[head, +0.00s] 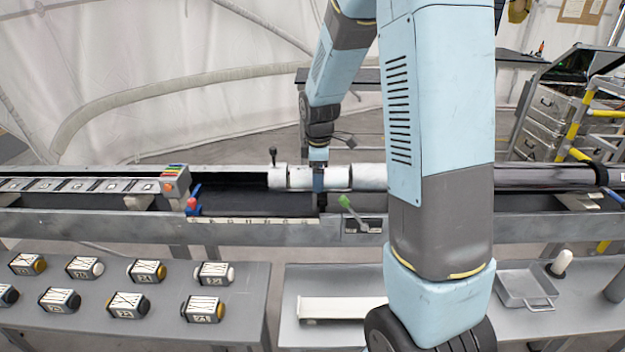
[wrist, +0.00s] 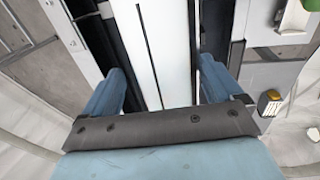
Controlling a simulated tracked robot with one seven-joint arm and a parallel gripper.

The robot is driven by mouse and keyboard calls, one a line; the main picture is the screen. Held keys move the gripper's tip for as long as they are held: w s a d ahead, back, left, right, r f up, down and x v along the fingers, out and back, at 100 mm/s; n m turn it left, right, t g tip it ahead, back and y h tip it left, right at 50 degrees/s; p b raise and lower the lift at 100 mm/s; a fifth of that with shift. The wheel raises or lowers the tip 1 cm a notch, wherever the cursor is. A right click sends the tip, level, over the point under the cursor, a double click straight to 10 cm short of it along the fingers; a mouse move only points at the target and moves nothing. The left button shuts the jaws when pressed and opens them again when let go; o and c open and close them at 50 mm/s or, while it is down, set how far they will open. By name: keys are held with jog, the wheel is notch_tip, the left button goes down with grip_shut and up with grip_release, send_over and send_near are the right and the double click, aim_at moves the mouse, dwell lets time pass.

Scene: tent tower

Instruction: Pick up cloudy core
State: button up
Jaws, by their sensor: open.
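A whitish cylinder, which looks like the cloudy core (head: 337,178), lies lengthwise in the long rail trough in the head view. In the wrist view the pale core (wrist: 165,40) runs between the two blue fingers of my gripper (wrist: 163,90). The fingers are open, one on each side, with a visible gap at least on the left. My arm hides the core's right part in the head view, so its right end cannot be told.
A dark core tube (head: 545,177) lies farther right along the trough. Several labelled sample pieces stand on the left front table (head: 150,325). A grey tray (head: 526,288) sits at the right.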

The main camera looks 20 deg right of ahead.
jog(key=c, duration=1.4)
jog(key=shift+c, duration=0.4)
jog(key=shift+r, duration=0.1)
